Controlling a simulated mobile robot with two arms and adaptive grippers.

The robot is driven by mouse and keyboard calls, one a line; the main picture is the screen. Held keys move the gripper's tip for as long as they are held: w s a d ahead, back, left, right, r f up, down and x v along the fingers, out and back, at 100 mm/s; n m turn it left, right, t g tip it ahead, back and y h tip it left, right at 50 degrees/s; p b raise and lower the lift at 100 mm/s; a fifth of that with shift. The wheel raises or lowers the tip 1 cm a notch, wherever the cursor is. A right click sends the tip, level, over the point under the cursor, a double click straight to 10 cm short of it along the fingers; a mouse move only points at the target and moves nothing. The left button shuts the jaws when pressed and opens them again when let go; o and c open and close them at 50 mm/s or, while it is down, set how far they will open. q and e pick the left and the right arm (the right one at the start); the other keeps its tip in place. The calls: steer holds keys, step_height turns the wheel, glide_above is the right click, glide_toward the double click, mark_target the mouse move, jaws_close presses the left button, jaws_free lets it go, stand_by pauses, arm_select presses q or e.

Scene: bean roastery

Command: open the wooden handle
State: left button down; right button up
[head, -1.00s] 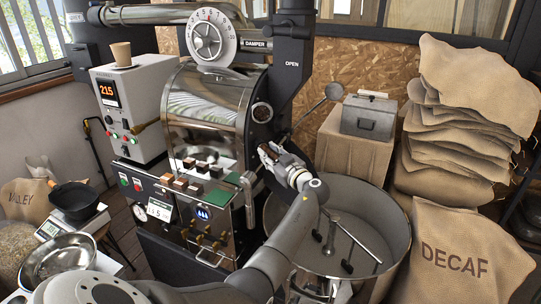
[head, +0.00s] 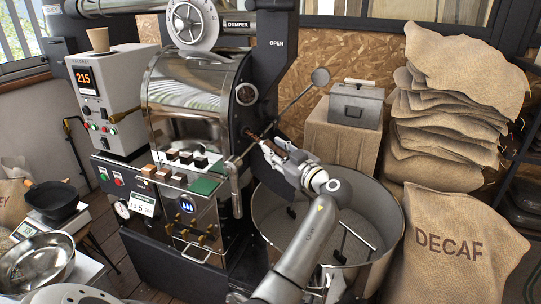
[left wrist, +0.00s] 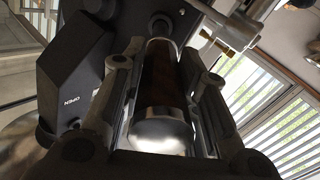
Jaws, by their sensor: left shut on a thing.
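The wooden handle is a dark brown grip with bright metal ends on the front of the steel roaster (head: 190,90). In the left wrist view the handle (left wrist: 160,75) lies lengthwise between both fingers of my left gripper (left wrist: 165,110). In the head view my left gripper (head: 262,143) reaches the roaster's right front edge, below the round sight window, and is shut on the handle. The gripper hides most of the handle there; only a little brown shows. My right gripper is not in view.
The round cooling bin (head: 385,235) stands below my left arm. A damper pipe marked OPEN (head: 277,60) rises beside the roaster. A control box (head: 115,105) stands left. A grey metal box (head: 355,105), stacked sacks (head: 440,130) and a DECAF sack (head: 455,245) are at right.

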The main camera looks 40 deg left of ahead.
arm_select(q)
steer(key=c, duration=1.1)
jaws_free()
steer(key=v, duration=1.2)
